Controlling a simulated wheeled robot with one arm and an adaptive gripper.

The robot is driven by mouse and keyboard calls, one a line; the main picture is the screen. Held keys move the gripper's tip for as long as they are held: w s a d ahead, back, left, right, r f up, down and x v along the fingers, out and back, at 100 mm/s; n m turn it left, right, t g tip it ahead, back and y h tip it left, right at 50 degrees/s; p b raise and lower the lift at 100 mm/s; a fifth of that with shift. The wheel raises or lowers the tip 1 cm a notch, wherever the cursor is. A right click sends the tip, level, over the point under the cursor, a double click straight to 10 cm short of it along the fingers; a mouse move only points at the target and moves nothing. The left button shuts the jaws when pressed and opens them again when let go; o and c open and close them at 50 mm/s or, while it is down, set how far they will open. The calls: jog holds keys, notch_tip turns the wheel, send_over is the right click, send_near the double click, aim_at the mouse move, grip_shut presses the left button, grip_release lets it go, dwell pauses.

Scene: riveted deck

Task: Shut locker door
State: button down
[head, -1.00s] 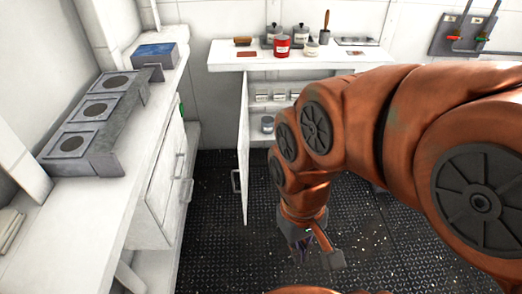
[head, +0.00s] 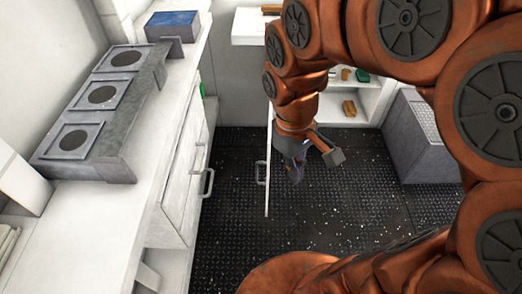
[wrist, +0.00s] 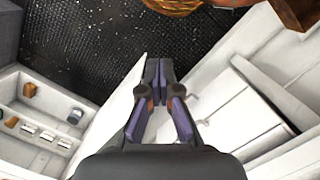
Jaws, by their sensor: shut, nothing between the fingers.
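The locker (head: 372,101) is a white cabinet at the back, open in front, with small items on its shelves. Its shelves also show at the left of the wrist view (wrist: 40,118). The locker door (head: 268,185) stands open, jutting toward me and seen nearly edge-on, with a handle (head: 261,173) on its left side. In the wrist view the door (wrist: 113,115) is a white panel left of the fingers. My gripper (head: 295,175) is shut and empty, low and just right of the door, on its inner side. Its fingertips (wrist: 159,65) are close to the door; contact cannot be told.
A white counter (head: 150,200) with drawers and handles runs along the left, bearing a grey three-plate unit (head: 100,110) and a blue-topped box (head: 172,25). A grey box (head: 415,140) stands right of the locker. The dark riveted floor (head: 350,215) is clear between them.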

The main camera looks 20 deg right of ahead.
jog(key=w+f+n+h+b, duration=0.1)
jog(key=w+f+n+b, duration=0.15)
jog(key=w+f, duration=0.45)
jog(key=w+a+f+n+b, duration=0.1)
jog(key=w+f+n+b, duration=0.2)
jog(key=w, duration=0.9)
jog(key=w+f+n+h+b, duration=0.1)
jog(key=w+f+n, duration=0.35)
jog(key=w, duration=0.45)
jog(key=w+x, duration=0.1)
jog(key=x, duration=0.9)
jog(key=shift+f+m+t, duration=0.3)
jog(key=shift+f, duration=0.15)
jog(key=shift+s+d+p, duration=0.1)
jog(key=shift+s+p, duration=0.05)
jog(key=shift+p, duration=0.15)
